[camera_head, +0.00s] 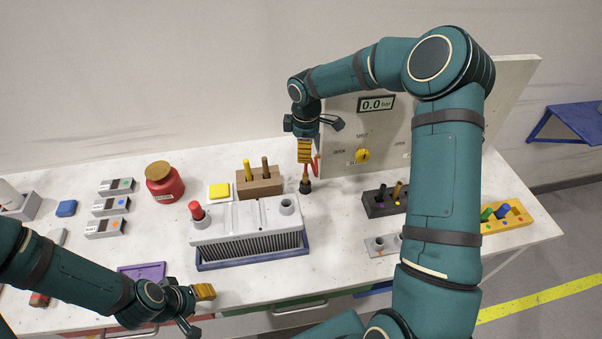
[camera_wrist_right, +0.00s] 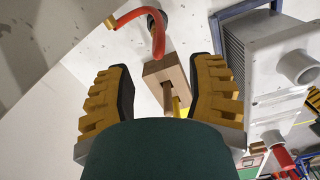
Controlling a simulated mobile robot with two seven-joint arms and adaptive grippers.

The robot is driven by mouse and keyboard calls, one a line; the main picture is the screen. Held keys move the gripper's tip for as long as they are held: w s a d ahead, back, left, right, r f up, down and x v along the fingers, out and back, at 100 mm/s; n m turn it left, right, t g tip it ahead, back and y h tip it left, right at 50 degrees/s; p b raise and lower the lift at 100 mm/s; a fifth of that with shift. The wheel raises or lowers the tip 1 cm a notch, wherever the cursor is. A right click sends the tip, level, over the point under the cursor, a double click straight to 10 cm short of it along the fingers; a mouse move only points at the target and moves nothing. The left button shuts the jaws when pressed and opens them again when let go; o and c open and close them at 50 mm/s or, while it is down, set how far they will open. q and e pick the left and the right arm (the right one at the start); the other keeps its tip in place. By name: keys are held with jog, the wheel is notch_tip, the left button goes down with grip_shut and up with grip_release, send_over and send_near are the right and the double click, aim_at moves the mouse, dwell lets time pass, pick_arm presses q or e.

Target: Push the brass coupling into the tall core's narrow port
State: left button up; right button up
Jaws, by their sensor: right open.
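A grey finned core (camera_head: 248,240) stands in a blue tray (camera_head: 200,266). Its right port (camera_head: 287,206) is an open grey stub, and its left port carries a red cap (camera_head: 196,209). A small dark fitting with a brownish top (camera_head: 305,184) stands behind the core, beside a red hose (camera_wrist_right: 130,16); I cannot tell whether it is the brass coupling. My right gripper (camera_head: 304,152) is above this fitting, open; in the wrist view nothing shows between its fingers. My left gripper (camera_head: 203,292) is low at the front left; its jaw opening is unclear.
A wooden block (camera_head: 258,186) with yellow and brown pegs stands behind the core. A red jar (camera_head: 164,186) is left of it. A panel with a gauge (camera_head: 376,104) rises behind. A black peg block (camera_head: 378,208) and a yellow tray (camera_head: 520,217) are at right.

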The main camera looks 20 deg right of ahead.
aim_at(306, 172)
notch_tip(306, 172, down, 7)
jog(key=shift+s+f, duration=0.1)
jog(key=shift+w+d+f, duration=0.15)
jog(key=shift+f, duration=1.3)
jog(key=shift+w+d+f, duration=0.1)
jog(key=shift+f, duration=1.3)
grip_shut()
